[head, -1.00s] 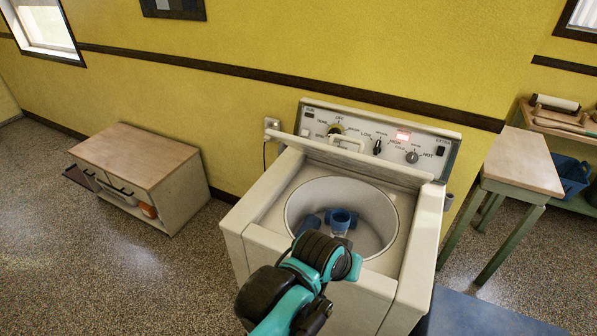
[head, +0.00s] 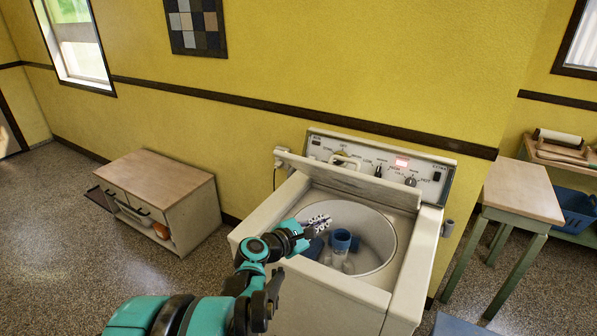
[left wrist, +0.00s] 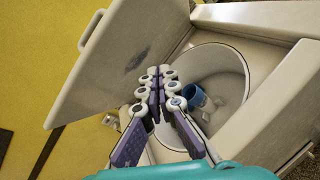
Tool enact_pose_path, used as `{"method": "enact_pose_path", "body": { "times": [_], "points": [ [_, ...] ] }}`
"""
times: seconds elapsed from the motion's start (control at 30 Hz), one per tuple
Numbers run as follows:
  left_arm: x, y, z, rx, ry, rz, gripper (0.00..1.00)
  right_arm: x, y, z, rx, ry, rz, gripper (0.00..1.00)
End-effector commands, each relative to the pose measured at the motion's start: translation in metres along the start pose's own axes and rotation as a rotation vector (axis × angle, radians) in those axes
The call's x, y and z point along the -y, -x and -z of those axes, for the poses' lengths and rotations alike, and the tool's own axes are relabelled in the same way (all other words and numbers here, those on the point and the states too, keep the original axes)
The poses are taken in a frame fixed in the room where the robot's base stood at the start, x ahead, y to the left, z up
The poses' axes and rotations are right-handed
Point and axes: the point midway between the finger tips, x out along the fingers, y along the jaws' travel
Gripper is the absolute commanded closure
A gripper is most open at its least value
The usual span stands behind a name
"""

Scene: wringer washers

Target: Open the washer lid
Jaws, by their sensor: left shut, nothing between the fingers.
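The white washer (head: 330,290) stands against the yellow wall, and its round tub is uncovered. The washer lid (head: 350,176) is raised and leans back near the control panel, with a light handle at its top edge. In the left wrist view the lid (left wrist: 110,50) is a tilted pale panel at the upper left, with a dark smudge on it. My left gripper (head: 325,220) is over the tub's left part, shut and empty. In the left wrist view the gripper (left wrist: 158,75) shows its fingers together in front of the lid and tub, apparently apart from the lid. My right gripper is out of view.
Inside the tub are a blue cup-like part (head: 341,239) and another blue item. A small table (head: 522,190) and a blue basket (head: 575,208) are at the right. Floor is clear between cabinet and washer.

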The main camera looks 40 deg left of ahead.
Motion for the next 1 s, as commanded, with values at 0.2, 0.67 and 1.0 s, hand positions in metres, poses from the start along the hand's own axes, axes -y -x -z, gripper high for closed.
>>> {"method": "enact_pose_path", "body": {
  "times": [0.2,0.67,1.0],
  "points": [
    [-0.102,0.037,0.059,0.139,0.531,-0.275,1.0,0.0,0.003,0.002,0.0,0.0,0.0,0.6],
    [-0.136,-0.001,0.066,0.189,0.641,-0.32,1.0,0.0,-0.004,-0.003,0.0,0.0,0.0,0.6],
    [-0.165,-0.054,0.051,0.188,0.64,-0.322,1.0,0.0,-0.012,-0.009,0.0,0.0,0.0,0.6]
  ]
}}
